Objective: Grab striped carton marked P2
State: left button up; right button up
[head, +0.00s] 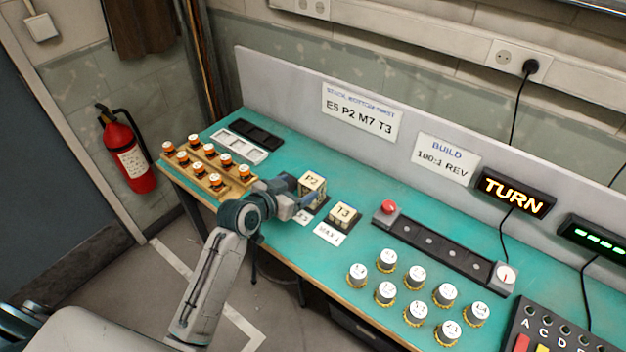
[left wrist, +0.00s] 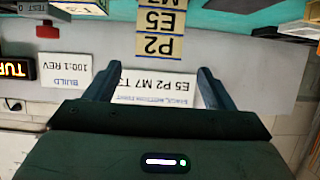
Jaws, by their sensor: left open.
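The carton marked P2 (head: 312,185) is pale cream and tops a stack at the middle of the bench. In the left wrist view, which is upside down, P2 (left wrist: 158,47) adjoins the carton marked E5 (left wrist: 160,20), with M7 (left wrist: 166,3) beyond that. My left gripper (head: 303,203) is open beside the stack and partly hides its lower part in the head view. In the left wrist view, P2 lies between the lines of the open fingers (left wrist: 156,78), just past their tips, with nothing held. My right gripper is not in view.
A carton marked T3 (head: 343,214) stands just right of the stack, near a MAX 1 label (head: 329,234). A tray of orange bottles (head: 212,178) is left. Several white-capped knobs (head: 415,279) and a rail with a red button (head: 388,208) are right. A wall sign (head: 360,110) stands behind.

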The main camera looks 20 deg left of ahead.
aim_at(310, 182)
pick_arm(q)
jog(key=shift+x, duration=0.75)
jog(key=p+x, duration=0.2)
jog(key=x, duration=0.2)
jog(key=shift+w+d+p, duration=0.2)
jog(key=shift+d+p, duration=0.05)
jog(key=shift+p, duration=0.05)
jog(key=shift+w+d+f, duration=0.1)
jog(key=shift+w+f, duration=0.15)
jog(key=shift+w, duration=0.05)
jog(key=c, duration=1.1)
